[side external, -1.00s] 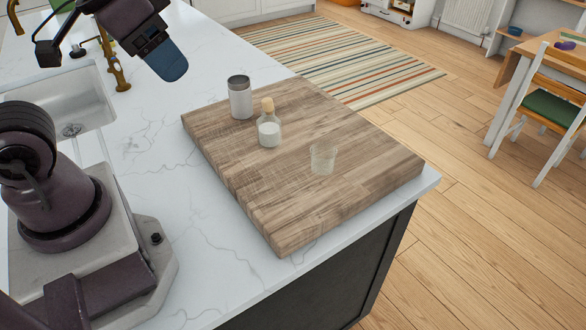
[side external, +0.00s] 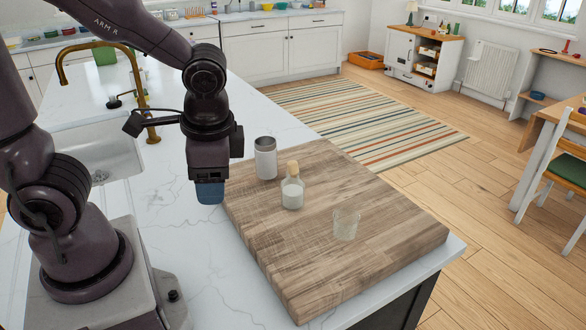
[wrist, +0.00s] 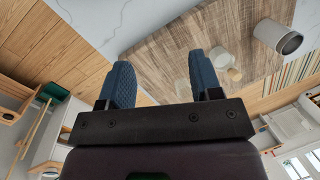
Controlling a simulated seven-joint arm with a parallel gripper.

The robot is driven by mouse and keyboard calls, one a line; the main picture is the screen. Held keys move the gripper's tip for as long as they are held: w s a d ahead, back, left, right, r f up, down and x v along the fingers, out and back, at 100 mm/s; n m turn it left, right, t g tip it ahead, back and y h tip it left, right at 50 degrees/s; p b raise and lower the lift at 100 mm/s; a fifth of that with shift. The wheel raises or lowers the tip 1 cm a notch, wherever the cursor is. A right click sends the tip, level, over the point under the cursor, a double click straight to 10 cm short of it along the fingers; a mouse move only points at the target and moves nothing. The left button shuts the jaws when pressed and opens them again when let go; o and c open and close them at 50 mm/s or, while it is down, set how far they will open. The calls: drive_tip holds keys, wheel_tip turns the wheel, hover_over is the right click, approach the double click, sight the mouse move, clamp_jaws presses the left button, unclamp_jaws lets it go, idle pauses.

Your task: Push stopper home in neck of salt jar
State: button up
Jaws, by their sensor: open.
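The salt jar (side external: 291,195) is a small clear glass bottle with white salt, standing upright on the wooden board. A tan stopper (side external: 292,168) sits upright in its neck; how deep it sits is hard to tell. In the wrist view the jar (wrist: 221,60) and stopper (wrist: 235,74) show just right of the right finger. My gripper (side external: 210,193) points down, left of the jar and beside the board's left edge, apart from the jar. In the wrist view its two blue fingers (wrist: 160,78) are spread with nothing between them.
The board (side external: 330,270) is otherwise clear. A tap (side external: 146,95) and sink are at the left.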

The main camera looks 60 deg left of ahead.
drive_tip(key=a+f+m+g+y, duration=0.2)
drive_tip(key=a+f+m+y, duration=0.2)
drive_tip(key=f+m+y, duration=0.15)
drive_tip(key=m+t+y, duration=0.5)
drive_tip(key=m+t, duration=1)
drive_tip(key=m, duration=0.3)
approach(294, 161)
drive_tip(key=shift+h, duration=0.25)
drive_tip(key=x, duration=1.1)
drive_tip(key=shift+a+f, duration=0.1)
drive_tip(key=shift+a, duration=0.15)
clamp_jaws()
